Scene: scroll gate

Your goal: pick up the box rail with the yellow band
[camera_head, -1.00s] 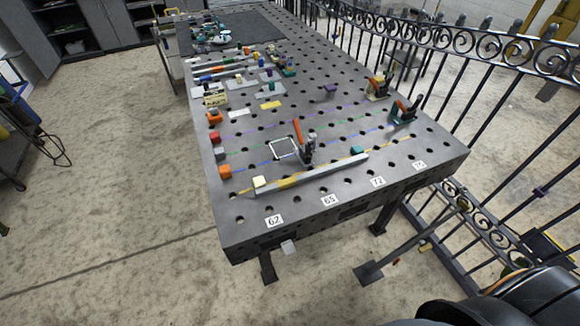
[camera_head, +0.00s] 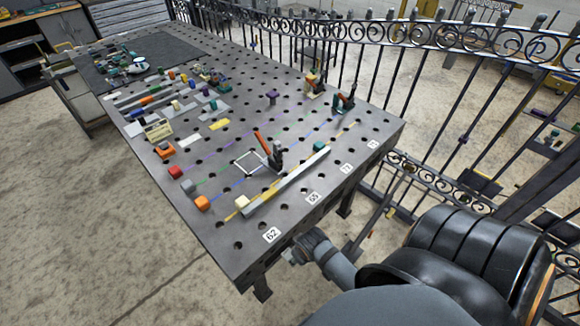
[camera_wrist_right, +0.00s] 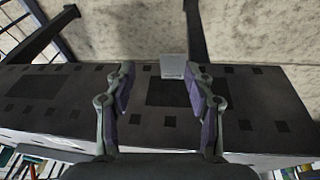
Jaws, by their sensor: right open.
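The box rail with the yellow band (camera_head: 286,182) is a long grey bar lying on the perforated table near its front edge in the head view. Its yellow band is near the cream block (camera_head: 242,202) at its left end. A small teal block (camera_head: 318,146) is by its right end. My right gripper (camera_wrist_right: 162,88) is open and empty in the right wrist view, its two fingers apart, facing the dark side of the table. In the head view my right arm comes to the table's front edge, below the rail; its fingertips are not clear there. My left gripper is out of view.
Two more clamps are at the far right. Coloured blocks, including an orange block (camera_head: 202,203), line the left edge. A scroll fence (camera_head: 395,100) runs behind the table.

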